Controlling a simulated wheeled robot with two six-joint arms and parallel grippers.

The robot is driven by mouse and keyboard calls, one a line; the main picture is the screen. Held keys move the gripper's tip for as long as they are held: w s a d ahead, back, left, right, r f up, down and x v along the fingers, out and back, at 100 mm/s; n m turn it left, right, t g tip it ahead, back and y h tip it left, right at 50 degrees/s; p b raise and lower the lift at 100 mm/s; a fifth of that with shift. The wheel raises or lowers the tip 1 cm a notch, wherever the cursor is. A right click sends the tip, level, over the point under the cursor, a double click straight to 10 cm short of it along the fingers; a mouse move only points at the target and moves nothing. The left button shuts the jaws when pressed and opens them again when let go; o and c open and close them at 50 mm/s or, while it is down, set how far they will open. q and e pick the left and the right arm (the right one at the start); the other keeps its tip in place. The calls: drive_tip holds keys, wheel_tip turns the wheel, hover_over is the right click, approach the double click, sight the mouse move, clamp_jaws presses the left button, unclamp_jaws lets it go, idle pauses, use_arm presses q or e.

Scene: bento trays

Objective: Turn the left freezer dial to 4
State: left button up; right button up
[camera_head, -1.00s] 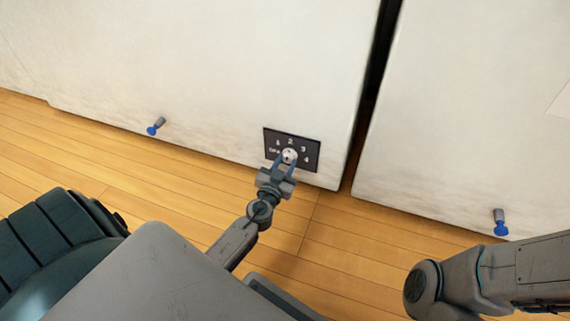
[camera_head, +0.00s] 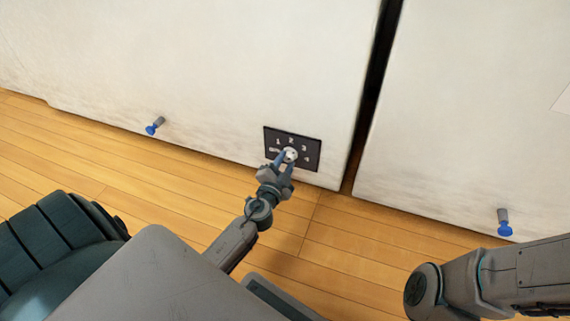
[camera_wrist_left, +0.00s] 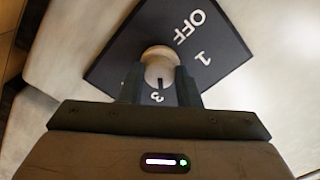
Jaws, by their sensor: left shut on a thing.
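The left freezer (camera_head: 220,80) is a white cabinet with a black dial panel (camera_head: 312,161) low on its front, near its right edge. The panel is marked OFF, 1, 2, 3 and 4 around a pale round dial (camera_head: 291,154). My left gripper (camera_head: 285,158) is shut on the dial, one finger on each side. In the left wrist view the dial (camera_wrist_left: 160,58) sits between the fingers, and a dark mark on it points down toward the 3. OFF and 1 also show there; the 2 and 4 are hidden. My right gripper is out of view; only its arm shows.
A second white freezer (camera_head: 470,110) stands to the right, across a narrow dark gap. The wooden floor (camera_head: 345,240) in front is clear.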

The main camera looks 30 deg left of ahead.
use_arm(q)
drive_tip(key=m, duration=0.5)
drive_tip(key=shift+m, duration=0.3)
drive_tip(key=m+p, duration=0.1)
drive_tip(key=m, duration=0.4)
drive_tip(key=shift+m, duration=0.7)
drive_tip(key=o, duration=1)
drive_tip(key=v, duration=1)
drive_tip(key=shift+s, duration=0.4)
drive_tip(key=shift+r, duration=0.15)
